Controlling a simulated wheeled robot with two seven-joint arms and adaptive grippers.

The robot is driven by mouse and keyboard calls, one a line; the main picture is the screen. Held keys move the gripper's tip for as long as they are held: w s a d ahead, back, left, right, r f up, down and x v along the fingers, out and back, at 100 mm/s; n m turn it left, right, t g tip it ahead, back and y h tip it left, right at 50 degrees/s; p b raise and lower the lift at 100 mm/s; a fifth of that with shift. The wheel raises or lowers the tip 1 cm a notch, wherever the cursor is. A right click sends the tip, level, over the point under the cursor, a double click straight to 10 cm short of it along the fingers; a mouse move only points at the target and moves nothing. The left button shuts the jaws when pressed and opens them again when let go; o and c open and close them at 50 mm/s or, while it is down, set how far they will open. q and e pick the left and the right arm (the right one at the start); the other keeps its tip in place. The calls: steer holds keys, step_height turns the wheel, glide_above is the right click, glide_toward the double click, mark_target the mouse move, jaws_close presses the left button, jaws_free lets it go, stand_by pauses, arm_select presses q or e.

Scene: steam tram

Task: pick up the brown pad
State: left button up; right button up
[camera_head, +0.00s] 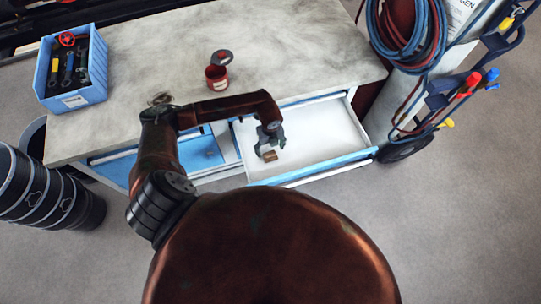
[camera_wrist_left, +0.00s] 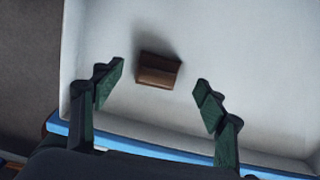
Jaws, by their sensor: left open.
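The brown pad (camera_head: 270,156) is a small block lying on the white floor of an open drawer (camera_head: 320,136). In the left wrist view the brown pad (camera_wrist_left: 159,71) lies alone, ahead of and between my spread fingertips. My left gripper (camera_head: 268,150) is over the drawer, right by the pad. In the wrist view the left gripper (camera_wrist_left: 158,85) is open, with clear gaps between each finger and the pad. The gripper hides no part of the pad in the wrist view. My right gripper is not in view.
The drawer's blue front edge (camera_wrist_left: 150,146) is close beneath the gripper. The grey worktop (camera_head: 160,55) above holds a blue crate (camera_head: 97,75) of tools and an open red tin (camera_head: 216,77). A hose trolley (camera_head: 440,110) stands right of the drawer.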

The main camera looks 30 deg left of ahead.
mark_target(270, 153)
arm_select(q)
step_height(270, 153, down, 4)
steer(key=shift+s+r, duration=0.15)
steer(key=shift+r, duration=0.1)
steer(key=shift+c, duration=0.4)
steer(key=c, duration=1.1)
